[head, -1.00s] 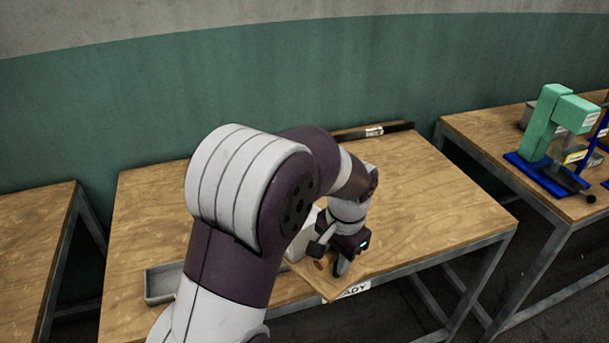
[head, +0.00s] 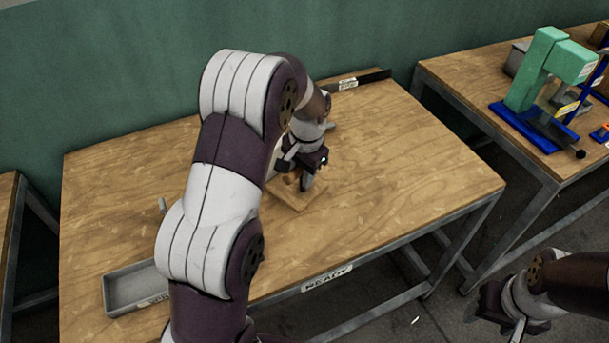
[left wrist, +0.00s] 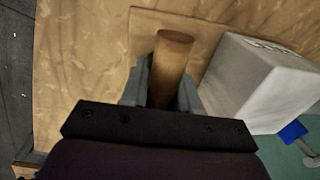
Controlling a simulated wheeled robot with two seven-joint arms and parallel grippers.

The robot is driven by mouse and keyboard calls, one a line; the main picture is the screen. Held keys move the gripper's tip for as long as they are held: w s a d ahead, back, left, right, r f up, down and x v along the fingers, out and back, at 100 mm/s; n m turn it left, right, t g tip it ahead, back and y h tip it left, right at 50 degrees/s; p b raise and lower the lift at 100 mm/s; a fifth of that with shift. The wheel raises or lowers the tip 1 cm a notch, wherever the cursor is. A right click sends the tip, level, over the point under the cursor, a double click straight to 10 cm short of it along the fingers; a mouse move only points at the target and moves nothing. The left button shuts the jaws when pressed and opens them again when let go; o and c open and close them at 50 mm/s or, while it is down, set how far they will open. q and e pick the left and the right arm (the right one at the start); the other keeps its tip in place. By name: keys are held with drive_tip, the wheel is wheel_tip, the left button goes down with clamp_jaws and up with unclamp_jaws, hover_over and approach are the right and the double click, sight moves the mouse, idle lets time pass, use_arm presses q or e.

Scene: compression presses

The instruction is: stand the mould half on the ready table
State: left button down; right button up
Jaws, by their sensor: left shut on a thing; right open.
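The mould half shows as a pale wooden board (head: 296,202) with a brown round peg and a white block by it. My left gripper (head: 306,178) is shut on the peg (left wrist: 172,62), seen between its fingers in the left wrist view. The white block (left wrist: 255,85) is right of the peg there; my arm mostly hides it in the head view. The board is over the middle of the ready table (head: 400,170), roughly level; I cannot tell whether it touches the top. My right gripper (head: 498,322) is open and empty at the lower right, off the table.
A grey tray (head: 122,292) sits at the table's front left. A dark bar with a label (head: 362,80) lies along the back edge. The READY label (head: 327,278) is on the front edge. A green and blue press (head: 540,75) stands on the right table. The ready table's right side is clear.

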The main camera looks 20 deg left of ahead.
use_arm(q)
drive_tip(key=w+a+f, duration=0.1)
drive_tip(key=w+a, duration=0.1)
drive_tip(key=shift+w+f, duration=0.4)
wheel_tip(320, 180, down, 3)
drive_tip(key=shift+s+f+p, duration=0.1)
drive_tip(key=shift+f+p, duration=0.1)
drive_tip(key=shift+p, duration=0.25)
drive_tip(key=shift+f, duration=0.3)
drive_tip(key=c, duration=1.3)
unclamp_jaws()
drive_tip(key=shift+s+d+f, duration=0.1)
drive_tip(key=shift+f, duration=0.05)
drive_tip(key=o, duration=0.5)
drive_tip(key=shift+c, duration=0.2)
